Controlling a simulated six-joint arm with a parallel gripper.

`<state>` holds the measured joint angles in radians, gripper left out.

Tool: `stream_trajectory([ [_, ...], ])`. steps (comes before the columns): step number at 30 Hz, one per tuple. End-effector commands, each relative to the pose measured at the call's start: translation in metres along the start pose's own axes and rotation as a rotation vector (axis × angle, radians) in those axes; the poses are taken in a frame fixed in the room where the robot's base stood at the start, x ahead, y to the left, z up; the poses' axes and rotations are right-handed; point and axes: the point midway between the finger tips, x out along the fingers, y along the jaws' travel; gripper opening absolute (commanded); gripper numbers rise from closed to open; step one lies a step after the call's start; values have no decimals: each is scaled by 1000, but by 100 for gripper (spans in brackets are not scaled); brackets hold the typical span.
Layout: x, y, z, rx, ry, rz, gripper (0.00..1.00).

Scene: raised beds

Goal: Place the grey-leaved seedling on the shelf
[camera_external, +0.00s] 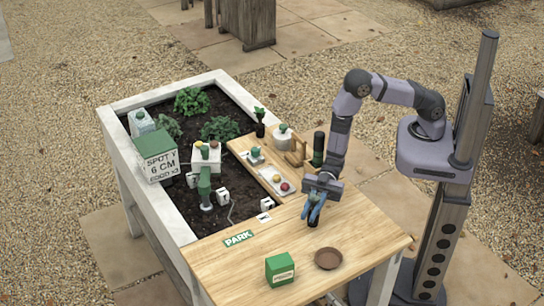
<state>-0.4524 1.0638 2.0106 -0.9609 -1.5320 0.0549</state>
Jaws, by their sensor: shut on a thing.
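My gripper (314,212) has blue fingers and points down over the wooden tabletop (225,265), near its back right. It is shut on a small dark pot (313,223), whose lower part shows just below the fingertips. The fingers hide any leaves, so I cannot tell whether this is the grey-leaved seedling. I cannot tell whether the pot touches the table. A green-leaved seedling in a dark pot (260,128) stands at the far end of a light wooden shelf board (240,146) along the bed's right side.
The board holds a white tray (268,175) with small round things, a white pot (283,139) and a wooden rack (297,157). A dark green cylinder (318,148) stands near my arm. A green box (280,269) and brown dish (328,259) stand in front. The table's left side is mostly clear.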

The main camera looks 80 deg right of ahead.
Motion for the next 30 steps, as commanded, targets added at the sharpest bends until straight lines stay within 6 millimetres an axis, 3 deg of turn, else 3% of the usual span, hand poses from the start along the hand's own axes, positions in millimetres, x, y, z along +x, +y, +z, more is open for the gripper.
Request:
stream_trajectory([
  [6,0,0,2,0,0,0,0],
  [7,0,0,3,0,0,0,19],
  [9,0,0,2,0,0,0,31],
  [19,0,0,1,0,0,0,31],
  [26,0,0,-15,0,0,0,31],
  [30,-25,2,-7,2,0,5,31],
])
